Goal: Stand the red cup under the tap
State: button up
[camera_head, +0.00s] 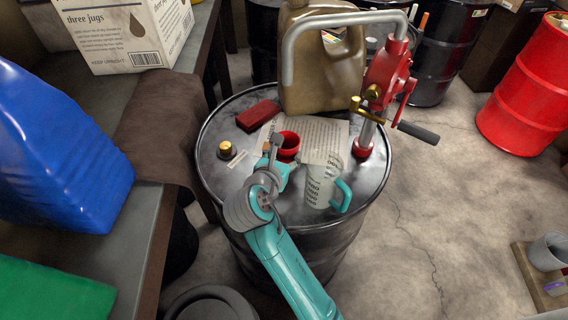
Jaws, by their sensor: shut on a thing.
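The red cup (288,141) stands upright, or is held so, above the printed sheet on the black drum's top. My gripper (275,150) is at the cup's left side, shut on it; the far finger is partly hidden. I cannot tell whether the cup's base touches the drum. A red hand pump (384,72) rises from the drum's right side. Its grey spout (320,19) arches left and bends down, ending at the tan jug, above and behind the cup in the picture. A small brass tap-like fitting (356,104) shows on the pump.
A tan jug (318,75) stands behind. A red block (258,115), brass cap (226,149) and printed sheet (325,135) lie on the drum (212,178). The pump's crank (417,132) juts right.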

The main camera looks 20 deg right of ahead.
jog(key=shift+f, duration=1.95)
jog(key=o, duration=1.2)
jog(key=shift+f, duration=0.1)
jog(key=shift+s+a+r, duration=0.1)
jog(key=shift+r, duration=0.1)
jog(key=v, duration=1.1)
jog(key=shift+s+a+r, duration=0.1)
jog(key=shift+s+a, duration=0.15)
jog(key=shift+s, duration=0.05)
